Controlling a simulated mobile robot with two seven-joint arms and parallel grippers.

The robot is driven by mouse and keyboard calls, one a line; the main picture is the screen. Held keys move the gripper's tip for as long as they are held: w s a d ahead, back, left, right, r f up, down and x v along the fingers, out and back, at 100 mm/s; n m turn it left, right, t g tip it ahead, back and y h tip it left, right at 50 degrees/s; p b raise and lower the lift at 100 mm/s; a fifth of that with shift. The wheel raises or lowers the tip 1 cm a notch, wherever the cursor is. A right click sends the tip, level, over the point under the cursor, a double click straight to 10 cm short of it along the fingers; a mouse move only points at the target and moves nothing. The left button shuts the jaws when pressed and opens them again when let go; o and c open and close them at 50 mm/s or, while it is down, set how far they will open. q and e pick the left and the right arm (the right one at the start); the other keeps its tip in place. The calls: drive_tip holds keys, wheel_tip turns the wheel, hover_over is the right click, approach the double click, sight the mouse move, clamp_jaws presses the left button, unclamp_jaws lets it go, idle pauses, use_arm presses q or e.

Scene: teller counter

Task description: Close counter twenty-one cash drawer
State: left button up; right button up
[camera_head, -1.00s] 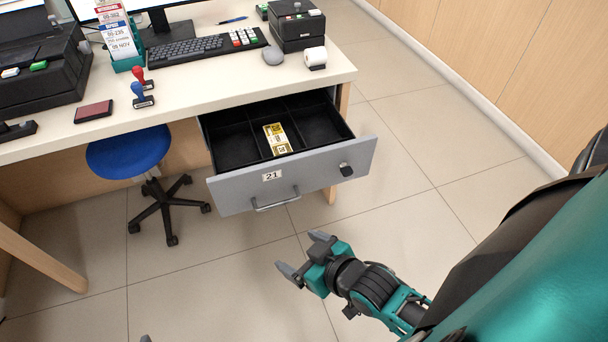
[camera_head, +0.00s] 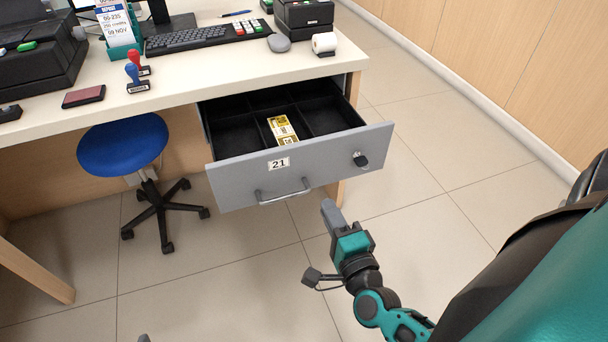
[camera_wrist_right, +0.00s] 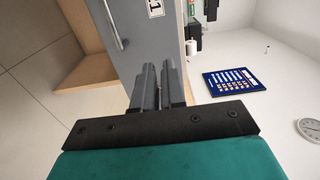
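My right gripper (camera_head: 328,206) is in front of the drawer's lower edge, right of the handle. Its fingers are together with nothing between them. The right wrist view shows the fingers (camera_wrist_right: 158,85) pointing towards the grey drawer front (camera_wrist_right: 150,45); contact cannot be told. Only a small grey tip of my left gripper (camera_head: 145,338) shows at the bottom edge.
A blue stool (camera_head: 123,145) stands under the counter (camera_head: 200,85), left of the drawer. The floor in front of the drawer is clear.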

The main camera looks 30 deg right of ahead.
sight(302, 157)
drive_tip(key=b+x, duration=0.1)
drive_tip(key=x, duration=1.2)
drive_tip(key=shift+a+r, duration=0.1)
clamp_jaws()
use_arm(q)
drive_tip(key=shift+f, duration=0.65)
use_arm(e)
drive_tip(key=shift+w, duration=0.35)
use_arm(q)
drive_tip(key=shift+s, duration=0.1)
